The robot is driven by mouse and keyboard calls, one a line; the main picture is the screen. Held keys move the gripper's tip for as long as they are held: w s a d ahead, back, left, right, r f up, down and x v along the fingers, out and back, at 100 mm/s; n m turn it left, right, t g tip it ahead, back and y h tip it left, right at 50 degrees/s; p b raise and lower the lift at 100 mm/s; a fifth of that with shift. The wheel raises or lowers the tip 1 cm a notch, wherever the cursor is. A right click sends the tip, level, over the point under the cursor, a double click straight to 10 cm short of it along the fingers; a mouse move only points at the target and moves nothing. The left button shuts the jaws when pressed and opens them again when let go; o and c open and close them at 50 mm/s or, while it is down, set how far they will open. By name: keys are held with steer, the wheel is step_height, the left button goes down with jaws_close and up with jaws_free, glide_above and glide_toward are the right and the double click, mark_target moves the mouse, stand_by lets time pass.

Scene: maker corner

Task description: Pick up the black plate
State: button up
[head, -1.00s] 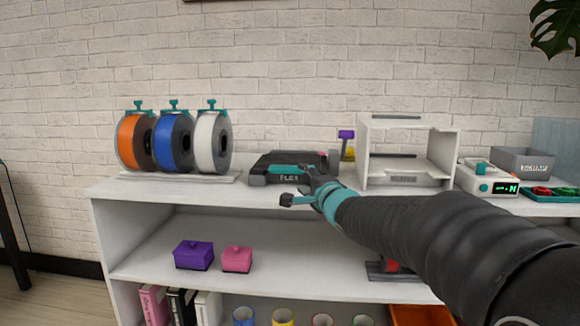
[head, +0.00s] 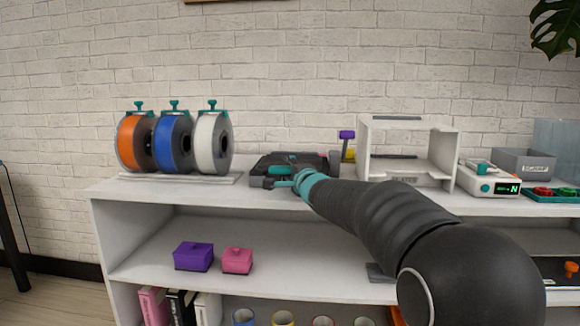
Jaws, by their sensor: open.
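The black plate (head: 314,161) appears to be part of a low black unit on the white shelf's top, between the filament spools and the white frame. I cannot clearly tell the plate from the black tray or base under it. My gripper (head: 276,177) is open at the unit's front edge, its teal and dark fingers overlapping the unit in the head view. It hides the unit's front label and middle. I cannot tell whether the fingers touch the plate or sit around its edge.
Orange, blue and white spools (head: 212,143) stand close at left. A white open frame (head: 447,160) and a purple-topped tool (head: 346,145) stand at right. A white device with a display (head: 489,180) is farther right. The lower shelf holds purple and pink boxes (head: 237,261).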

jaws_close()
step_height(320, 180, up, 10)
steer(key=p, duration=0.6)
stand_by(0.4)
